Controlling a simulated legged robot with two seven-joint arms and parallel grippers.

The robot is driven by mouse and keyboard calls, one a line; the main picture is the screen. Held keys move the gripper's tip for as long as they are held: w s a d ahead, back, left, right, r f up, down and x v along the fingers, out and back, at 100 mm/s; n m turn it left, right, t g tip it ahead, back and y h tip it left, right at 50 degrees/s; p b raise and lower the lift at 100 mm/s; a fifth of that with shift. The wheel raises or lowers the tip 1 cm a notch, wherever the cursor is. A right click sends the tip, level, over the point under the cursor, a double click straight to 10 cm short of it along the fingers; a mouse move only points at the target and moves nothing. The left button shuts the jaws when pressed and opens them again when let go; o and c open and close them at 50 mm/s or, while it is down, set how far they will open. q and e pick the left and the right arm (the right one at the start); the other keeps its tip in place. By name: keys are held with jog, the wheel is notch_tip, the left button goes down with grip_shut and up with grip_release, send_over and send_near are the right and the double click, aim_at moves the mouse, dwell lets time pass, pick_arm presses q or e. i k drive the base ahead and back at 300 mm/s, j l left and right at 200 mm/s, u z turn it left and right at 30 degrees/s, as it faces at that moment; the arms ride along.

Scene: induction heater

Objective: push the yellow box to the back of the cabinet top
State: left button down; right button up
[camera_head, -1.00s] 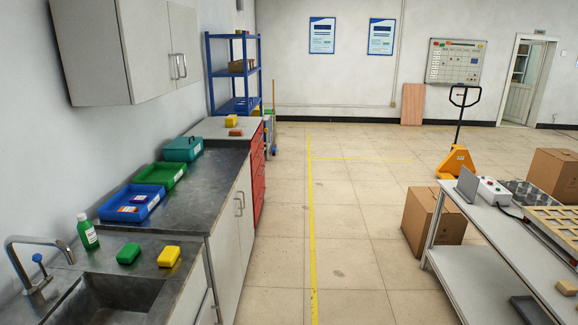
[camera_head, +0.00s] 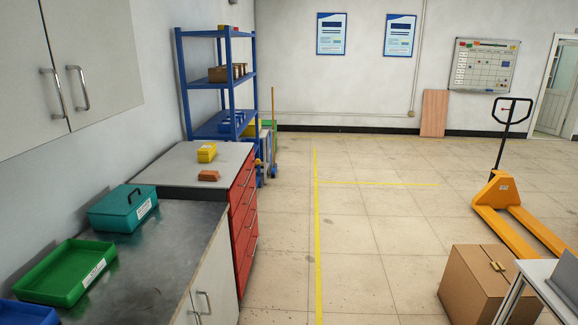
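The yellow box (camera_head: 207,153) sits on the light grey top of the red-drawer cabinet (camera_head: 168,167), toward its far right part. A small orange-brown block (camera_head: 209,175) lies on the same top, nearer to me than the yellow box and apart from it. Neither of my grippers shows in the head view.
The dark counter (camera_head: 175,262) in front of the cabinet holds a teal case (camera_head: 123,207) and a green tray (camera_head: 67,272). A blue shelf rack (camera_head: 182,85) stands behind the cabinet. A cardboard box (camera_head: 482,283) and an orange pallet jack (camera_head: 495,205) are at right. The middle floor is clear.

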aim_at(206, 153)
jog(key=i, duration=2.65)
